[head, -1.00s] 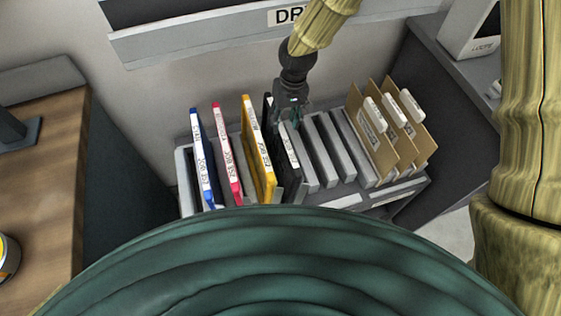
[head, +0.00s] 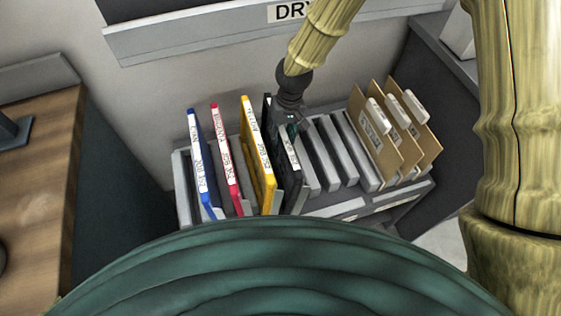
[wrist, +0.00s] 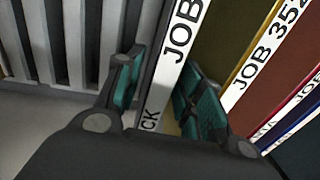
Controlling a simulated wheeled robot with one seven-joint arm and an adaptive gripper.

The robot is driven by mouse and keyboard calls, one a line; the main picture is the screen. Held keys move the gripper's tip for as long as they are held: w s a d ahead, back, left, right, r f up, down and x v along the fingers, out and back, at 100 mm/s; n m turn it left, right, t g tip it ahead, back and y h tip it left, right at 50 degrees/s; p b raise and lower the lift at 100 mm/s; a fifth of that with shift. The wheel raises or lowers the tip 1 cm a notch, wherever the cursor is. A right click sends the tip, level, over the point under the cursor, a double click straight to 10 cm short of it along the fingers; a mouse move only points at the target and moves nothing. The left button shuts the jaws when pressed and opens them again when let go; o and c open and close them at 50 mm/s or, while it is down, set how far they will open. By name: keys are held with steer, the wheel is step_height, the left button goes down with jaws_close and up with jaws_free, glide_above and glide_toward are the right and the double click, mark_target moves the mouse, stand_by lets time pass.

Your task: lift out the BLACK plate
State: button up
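The black plate (head: 284,165) stands upright in the rack, just right of the yellow plate (head: 257,150). Its white label edge (wrist: 173,60), with "CK" and "JOB" readable, shows in the wrist view. My gripper (head: 287,122) is low over the rack at the black plate's far end. In the wrist view my gripper (wrist: 157,78) has one teal-padded finger on each side of the black plate. The fingers are apart, with a visible gap between the plate and the right finger. Contact on the left side is unclear.
The grey rack (head: 182,190) also holds a blue plate (head: 200,165) and a red plate (head: 226,160) at left. Grey slot dividers (head: 330,150) and tan labelled folders (head: 385,130) stand to the right. A wall lies close behind.

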jaws_close()
steer(key=shift+r+p, duration=4.35)
steer(key=shift+r, duration=1.2)
